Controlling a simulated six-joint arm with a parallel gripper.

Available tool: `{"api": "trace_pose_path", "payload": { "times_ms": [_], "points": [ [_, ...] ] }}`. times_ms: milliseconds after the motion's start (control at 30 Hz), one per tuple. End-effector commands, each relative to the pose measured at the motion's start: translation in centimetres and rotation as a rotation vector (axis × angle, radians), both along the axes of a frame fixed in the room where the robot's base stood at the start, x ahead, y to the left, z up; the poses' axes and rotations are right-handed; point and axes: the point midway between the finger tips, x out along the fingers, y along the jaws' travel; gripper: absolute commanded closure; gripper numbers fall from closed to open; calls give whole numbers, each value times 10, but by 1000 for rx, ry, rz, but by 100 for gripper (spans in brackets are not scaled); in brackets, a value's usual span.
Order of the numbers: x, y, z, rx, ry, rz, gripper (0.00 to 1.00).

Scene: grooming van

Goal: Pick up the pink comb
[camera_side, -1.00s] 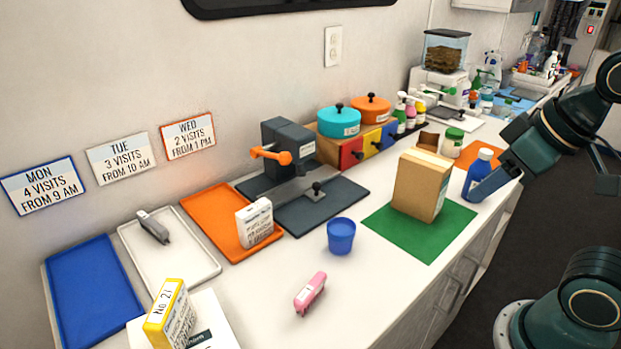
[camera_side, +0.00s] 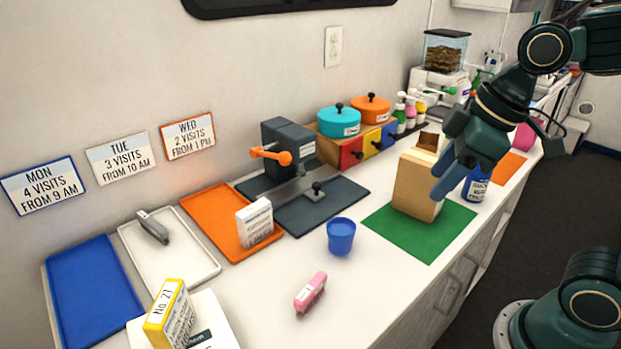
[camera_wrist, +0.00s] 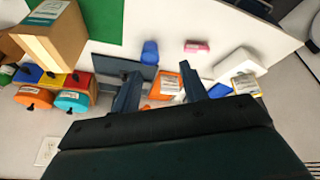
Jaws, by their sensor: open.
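The pink comb (camera_side: 310,293) lies on the white counter near its front edge, in front of the blue cup (camera_side: 341,236). It also shows in the wrist view (camera_wrist: 197,47), beyond my fingers and to the right of the cup (camera_wrist: 150,52). My gripper (camera_side: 437,190) is open and empty in the side view, above the green mat and beside the cardboard box, well to the right of the comb. In the wrist view my two fingers (camera_wrist: 161,88) are spread apart with nothing held between them.
A cardboard box (camera_side: 414,186) stands on the green mat (camera_side: 388,236) close to my gripper, with a blue bottle (camera_side: 476,184) to its right. A yellow box (camera_side: 171,313) stands left of the comb. The counter around the comb is clear.

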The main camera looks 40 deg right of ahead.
Motion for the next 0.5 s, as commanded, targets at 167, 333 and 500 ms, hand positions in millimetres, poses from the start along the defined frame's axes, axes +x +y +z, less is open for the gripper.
{"api": "trace_pose_path", "payload": {
  "times_ms": [167, 333, 500],
  "points": [
    [28, 20, -8, -22, 41, 234, 56],
    [52, 38, -18, -30, 66, 458, 56],
    [75, 58, -33, -26, 83, 680, 56]
  ]
}}
